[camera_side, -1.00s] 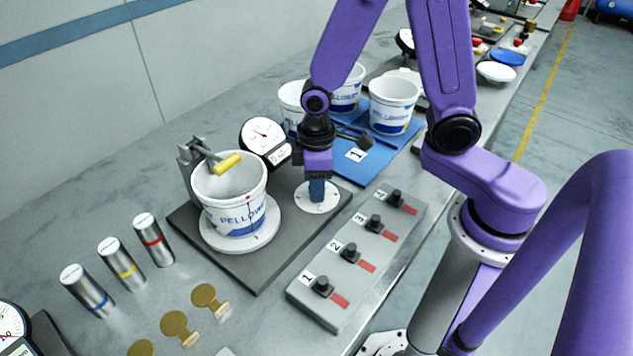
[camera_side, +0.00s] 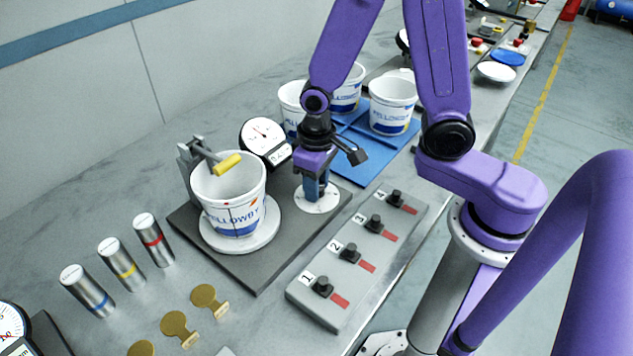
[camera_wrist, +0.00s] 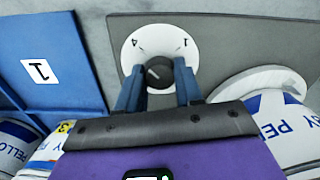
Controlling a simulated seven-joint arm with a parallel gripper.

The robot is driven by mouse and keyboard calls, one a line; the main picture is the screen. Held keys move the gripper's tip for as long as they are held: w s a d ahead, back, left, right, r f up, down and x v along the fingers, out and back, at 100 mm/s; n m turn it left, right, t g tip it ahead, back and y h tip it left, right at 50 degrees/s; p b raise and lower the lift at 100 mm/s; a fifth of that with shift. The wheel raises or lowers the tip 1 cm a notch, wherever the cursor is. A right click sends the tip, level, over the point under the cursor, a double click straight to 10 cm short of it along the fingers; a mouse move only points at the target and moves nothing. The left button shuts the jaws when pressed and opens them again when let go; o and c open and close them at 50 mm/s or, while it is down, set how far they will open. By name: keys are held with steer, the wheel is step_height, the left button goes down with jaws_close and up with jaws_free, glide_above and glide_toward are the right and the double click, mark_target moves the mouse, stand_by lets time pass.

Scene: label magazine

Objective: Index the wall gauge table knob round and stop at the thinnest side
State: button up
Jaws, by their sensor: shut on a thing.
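The knob (camera_wrist: 158,72) is dark and stands at the centre of a white numbered dial (camera_wrist: 137,46); the digits 4 and 1 show in the wrist view. My gripper (camera_side: 315,192) points down over the dial and is shut on the knob, its blue fingers on either side of it. In the side view the fingers hide the knob. A white tub (camera_side: 230,208) with blue lettering sits upright on the round white turntable (camera_side: 262,238). A yellow-tipped gauge arm (camera_side: 227,164) reaches over the tub's rim. The gauge's round dial (camera_side: 257,135) stands behind; its reading is too small to tell.
A grey block with several numbered black knobs (camera_side: 350,252) lies in front right. Several tubs (camera_side: 392,104) stand on blue mats (camera_side: 349,171) behind my gripper.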

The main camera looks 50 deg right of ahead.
mark_target(321, 187)
stand_by(0.3)
steer(key=o, duration=1)
steer(key=shift+o, duration=0.2)
step_height(321, 187, up, 18)
steer(key=shift+f, duration=0.25)
steer(key=s+d+f+n, duration=0.2)
steer(key=s+n, duration=0.3)
steer(key=s, duration=0.3)
steer(key=s+d+f+n, duration=0.2)
steer(key=s+f+n, duration=0.2)
steer(key=s, duration=0.4)
steer(key=shift+n, duration=0.8)
